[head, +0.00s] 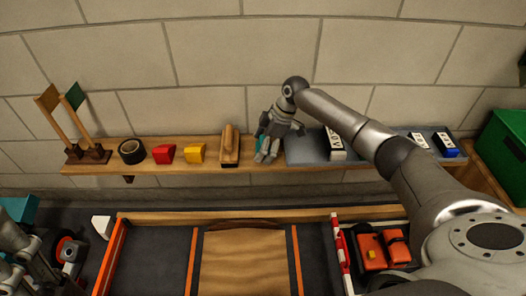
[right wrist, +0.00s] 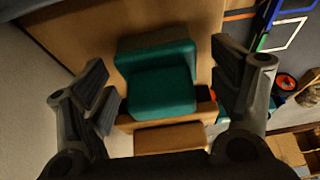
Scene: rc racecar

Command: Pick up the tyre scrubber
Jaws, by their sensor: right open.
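A teal, two-tiered block, likely the tyre scrubber (right wrist: 162,90), lies on the wooden shelf between the spread fingers of my right gripper (right wrist: 163,94) in the right wrist view. There is a gap on both sides of it. In the head view my right gripper (head: 268,148) is low over the shelf, and only a small teal part of the scrubber (head: 260,141) shows beside its fingers. The right gripper is open and holds nothing. My left gripper (head: 18,268) is partly in view at the lower left edge; its finger opening is unclear.
A wooden block with a raised handle (head: 229,153) stands close left of the scrubber. Yellow (head: 195,153) and red (head: 164,154) blocks, a black roll (head: 131,152) and two flags sit farther left. A grey tray (head: 303,151) is close right. The wall is behind.

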